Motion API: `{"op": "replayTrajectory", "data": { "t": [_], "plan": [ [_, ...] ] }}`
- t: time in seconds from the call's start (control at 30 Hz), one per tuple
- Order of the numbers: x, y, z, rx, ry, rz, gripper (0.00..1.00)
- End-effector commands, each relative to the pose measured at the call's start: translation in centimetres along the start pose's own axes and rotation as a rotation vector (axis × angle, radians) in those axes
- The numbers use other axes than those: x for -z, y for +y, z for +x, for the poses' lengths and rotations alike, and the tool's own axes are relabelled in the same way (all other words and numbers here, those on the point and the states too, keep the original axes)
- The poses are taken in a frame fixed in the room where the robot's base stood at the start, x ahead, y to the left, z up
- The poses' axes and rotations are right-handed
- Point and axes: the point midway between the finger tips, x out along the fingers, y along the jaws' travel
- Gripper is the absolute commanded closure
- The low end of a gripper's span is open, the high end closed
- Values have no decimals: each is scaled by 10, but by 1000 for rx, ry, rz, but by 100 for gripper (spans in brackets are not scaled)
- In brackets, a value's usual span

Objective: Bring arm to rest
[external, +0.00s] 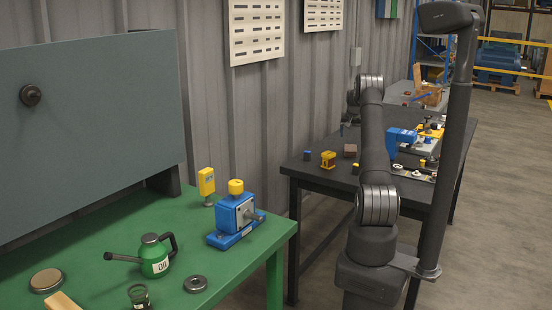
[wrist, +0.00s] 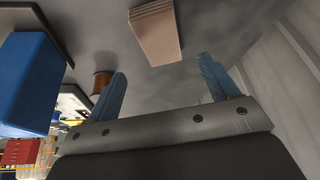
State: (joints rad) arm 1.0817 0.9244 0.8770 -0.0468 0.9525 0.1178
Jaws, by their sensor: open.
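My gripper (wrist: 163,75) shows in the wrist view with its two blue fingers spread apart and nothing between them. A tan-brown block (wrist: 155,32) lies beyond the fingers on a dark surface, apart from them. In the external view my arm rises from its base beside the dark table and bends toward the wall. The gripper end is far back and mostly hidden behind the arm there. A brown block (external: 350,150) sits on the dark table (external: 310,171), near a yellow part (external: 328,160) and a small blue-topped piece (external: 307,155).
A blue machine (external: 399,141) and a grey fixture with yellow pieces stand on the dark table's right side. A green bench (external: 110,255) at left holds an oil can (external: 154,256) and a blue device (external: 236,217). A dark post (external: 455,150) stands at right.

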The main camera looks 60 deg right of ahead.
Motion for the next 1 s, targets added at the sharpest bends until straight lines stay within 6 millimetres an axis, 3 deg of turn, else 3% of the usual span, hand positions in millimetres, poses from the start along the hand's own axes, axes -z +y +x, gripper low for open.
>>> {"op": "replayTrajectory", "data": {
  "t": [0.5,1.0],
  "plan": [
    [0,0,99,0,2,0,21],
    [40,0,2,0,7,0,21]
  ]
}}
